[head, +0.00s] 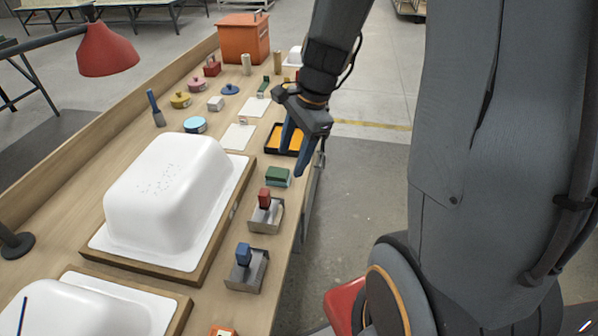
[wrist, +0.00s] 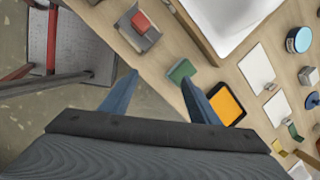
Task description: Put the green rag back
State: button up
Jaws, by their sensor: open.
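A small green block-like piece (head: 278,176), which looks like the folded green rag, lies on the bench near its right edge. It also shows in the wrist view (wrist: 181,71), just beyond the right fingertip. My gripper (head: 292,161) is open and empty, its blue fingers pointing down above the bench edge, close to the green piece and apart from it as far as I can tell. The fingers also show in the wrist view (wrist: 159,78). A black-rimmed tray with an orange inside (head: 272,150) lies just behind the green piece, partly hidden by the fingers.
White tub shells (head: 172,190) on wooden boards fill the bench's left side. A red-handled metal tool (head: 265,212) and a blue-handled one (head: 245,268) stand nearer. White sheets (head: 237,137), small pots and an orange bin (head: 244,38) stand farther back. A red lamp (head: 106,50) overhangs the left.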

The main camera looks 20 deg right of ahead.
jog(key=s+a+n+h, duration=0.1)
jog(key=s+n+h, duration=0.1)
jog(key=s+n, duration=0.8)
jog(key=n, duration=0.7)
jog(key=shift+a+r+h, duration=0.2)
jog(key=shift+a+h, duration=0.1)
jog(key=shift+a, duration=0.1)
